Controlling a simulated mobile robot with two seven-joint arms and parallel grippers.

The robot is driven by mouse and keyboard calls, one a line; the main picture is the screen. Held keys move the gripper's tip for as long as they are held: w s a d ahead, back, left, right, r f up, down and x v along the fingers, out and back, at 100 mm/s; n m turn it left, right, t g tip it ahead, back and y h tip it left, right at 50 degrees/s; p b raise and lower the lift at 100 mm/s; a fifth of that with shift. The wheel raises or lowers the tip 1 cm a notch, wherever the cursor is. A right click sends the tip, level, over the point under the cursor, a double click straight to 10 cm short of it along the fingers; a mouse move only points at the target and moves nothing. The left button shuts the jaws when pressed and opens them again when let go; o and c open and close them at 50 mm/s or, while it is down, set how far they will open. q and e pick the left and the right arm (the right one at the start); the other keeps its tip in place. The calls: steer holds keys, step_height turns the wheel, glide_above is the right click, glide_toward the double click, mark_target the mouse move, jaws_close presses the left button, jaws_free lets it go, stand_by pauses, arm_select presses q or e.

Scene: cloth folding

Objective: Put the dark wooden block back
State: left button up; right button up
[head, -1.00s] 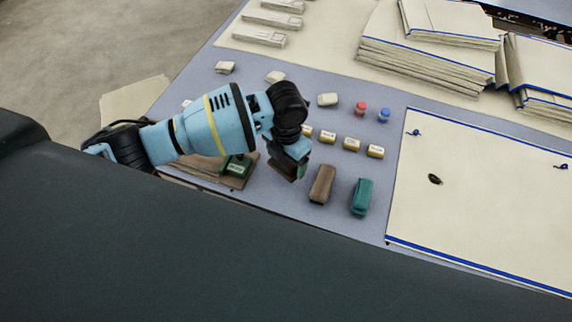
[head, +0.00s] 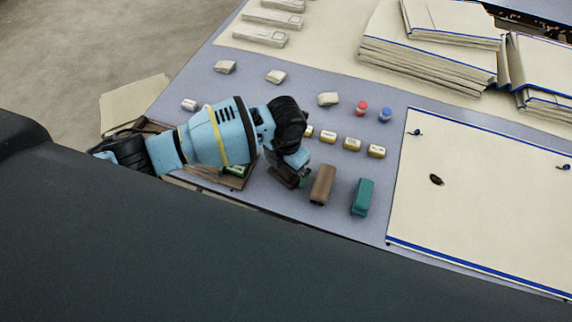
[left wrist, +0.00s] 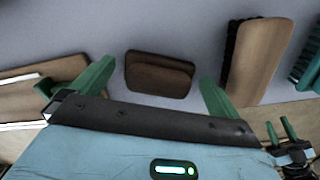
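The dark wooden block (left wrist: 160,76) lies on the grey-blue table in the left wrist view, between the two green fingers and apart from both. In the head view the block (head: 281,177) shows only in part below my left gripper (head: 291,172). In the left wrist view this gripper (left wrist: 158,92) is open, with its fingers spread wide on either side of the block. My right gripper (left wrist: 281,131) shows small at the lower right of the left wrist view, its two green fingers apart and nothing between them.
A brown wooden brush (head: 322,185) stands close to the right of the block, with a teal brush (head: 362,197) beyond it. A wooden tray (left wrist: 25,98) lies to the left. Small labelled blocks (head: 351,144) sit behind. A cream cloth (head: 480,200) covers the right side.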

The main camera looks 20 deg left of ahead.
arm_select(q)
step_height(320, 180, up, 12)
steer(key=p, duration=0.1)
steer(key=shift+r, duration=0.2)
stand_by(0.3)
